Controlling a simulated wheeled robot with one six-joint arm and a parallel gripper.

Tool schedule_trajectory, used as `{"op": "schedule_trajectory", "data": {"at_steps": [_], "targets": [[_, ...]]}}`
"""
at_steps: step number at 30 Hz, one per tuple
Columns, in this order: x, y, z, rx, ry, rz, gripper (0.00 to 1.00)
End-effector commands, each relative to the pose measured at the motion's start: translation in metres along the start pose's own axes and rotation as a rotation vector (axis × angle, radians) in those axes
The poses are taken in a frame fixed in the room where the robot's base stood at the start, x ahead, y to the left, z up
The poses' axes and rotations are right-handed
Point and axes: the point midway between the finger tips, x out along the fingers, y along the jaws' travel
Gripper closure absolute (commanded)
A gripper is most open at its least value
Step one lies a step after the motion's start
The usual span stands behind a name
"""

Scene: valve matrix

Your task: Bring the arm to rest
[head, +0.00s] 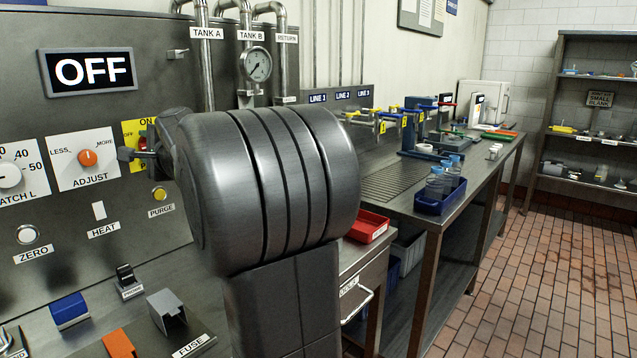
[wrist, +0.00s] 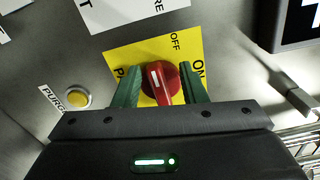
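My gripper (wrist: 160,78) is open in the wrist view, with one green finger on each side of a red knob (wrist: 163,88). A gap shows between the knob and each finger. The knob sits on a yellow plate (wrist: 118,58) lettered OFF and ON, with a third word partly hidden. The knob's white mark is toward the plate's upper part, near the OFF side. In the head view, my gripper (head: 138,153) is at the yellow plate (head: 130,130), beside the partly hidden red knob (head: 143,142). My dark arm covers much of the panel.
The display (head: 90,70) reads OFF. The ADJUST dial (head: 88,158) and the yellow PURGE button (head: 159,193) are close to my gripper. A pressure gauge (head: 257,65) and pipes stand behind my arm. A workbench (head: 395,185) runs to the right; the tiled floor (head: 540,270) is clear.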

Motion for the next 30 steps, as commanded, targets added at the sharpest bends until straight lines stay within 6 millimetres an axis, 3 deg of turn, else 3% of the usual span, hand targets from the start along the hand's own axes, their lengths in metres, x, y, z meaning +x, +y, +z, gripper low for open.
{"op": "schedule_trajectory", "data": {"at_steps": [12, 30], "targets": [[-0.0001, -0.0087, -0.0012, 0.280, 0.001, 0.001, 0.62], [-0.0024, -0.0087, -0.0049, 0.297, 0.004, -0.001, 0.62]]}}
